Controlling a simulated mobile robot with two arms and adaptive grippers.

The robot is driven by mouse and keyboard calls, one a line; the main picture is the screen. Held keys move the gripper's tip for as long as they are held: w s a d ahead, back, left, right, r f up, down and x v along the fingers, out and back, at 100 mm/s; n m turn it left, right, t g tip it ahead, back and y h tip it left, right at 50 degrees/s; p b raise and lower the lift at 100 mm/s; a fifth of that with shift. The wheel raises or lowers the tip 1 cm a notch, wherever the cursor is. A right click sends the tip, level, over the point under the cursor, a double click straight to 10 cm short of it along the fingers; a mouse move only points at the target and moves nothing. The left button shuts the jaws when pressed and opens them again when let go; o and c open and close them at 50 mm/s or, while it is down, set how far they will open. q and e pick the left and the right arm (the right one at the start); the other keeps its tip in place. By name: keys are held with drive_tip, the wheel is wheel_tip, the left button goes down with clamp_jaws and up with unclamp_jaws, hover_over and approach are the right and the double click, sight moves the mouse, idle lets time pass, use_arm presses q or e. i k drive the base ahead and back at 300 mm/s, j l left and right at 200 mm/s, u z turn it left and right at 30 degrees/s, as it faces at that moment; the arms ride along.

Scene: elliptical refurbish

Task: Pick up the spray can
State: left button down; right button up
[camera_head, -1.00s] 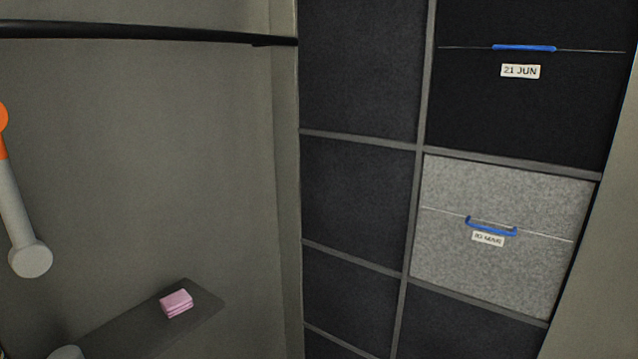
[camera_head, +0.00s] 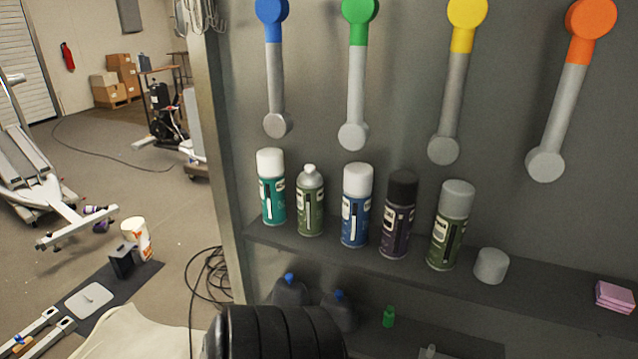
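Several spray cans stand upright in a row on a dark shelf (camera_head: 560,290). From left to right they are a teal can with a white cap (camera_head: 272,200), a green can with its nozzle bare (camera_head: 311,212), a blue can with a white cap (camera_head: 356,218), a dark purple can with a black cap (camera_head: 397,225) and an olive green can with a grey cap (camera_head: 447,240). A loose grey cap (camera_head: 491,266) sits on the shelf just right of the cans. Neither of my grippers can be made out.
A black ribbed cylinder (camera_head: 285,335) is at bottom centre, in front of lower-shelf bottles. Boxes (camera_head: 118,82), cables and floor equipment are at left.

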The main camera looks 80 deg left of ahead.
sight(310, 187)
drive_tip(key=k+j+u, duration=0.15)
drive_tip(key=u, duration=0.35)
drive_tip(key=k+j+u, duration=0.15)
drive_tip(key=u, duration=0.3)
drive_tip(key=k+j+u, duration=0.1)
drive_tip(key=j, duration=0.3)
drive_tip(key=k+j, duration=0.2)
drive_tip(key=j, duration=0.25)
drive_tip(key=k+j+u, duration=0.15)
drive_tip(key=j, duration=0.25)
drive_tip(key=k+j, duration=0.1)
drive_tip(key=j, duration=0.3)
drive_tip(key=l+z, duration=0.1)
drive_tip(key=z, duration=1.85)
drive_tip(key=u, duration=2.05)
drive_tip(key=j, duration=0.15)
